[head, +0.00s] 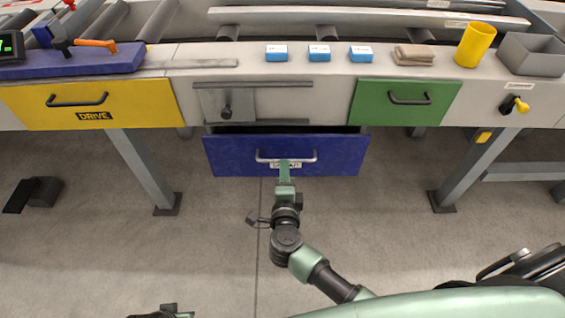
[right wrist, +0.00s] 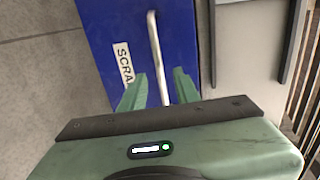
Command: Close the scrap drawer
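The scrap drawer (head: 225,158) has a blue front and stands pulled out below the table. A dark gap shows behind its top edge. Its light bar handle (head: 300,160) runs across the front above a label partly hidden by my gripper. My right gripper (head: 285,167) is at the handle. In the right wrist view the blue front (right wrist: 98,22) carries a label reading "SCRA", and the handle (right wrist: 153,38) passes between the fingers of my right gripper (right wrist: 160,76). The fingers are apart, with gaps beside the bar. My left gripper's fingers are not visible; only a bit of that arm shows at the bottom edge.
A yellow drawer (head: 135,100) marked "DRIVE" is at the left and a green drawer (head: 375,103) at the right, both shut. A grey latch panel (head: 212,104) sits above the blue drawer. Table legs (head: 145,170) stand either side.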

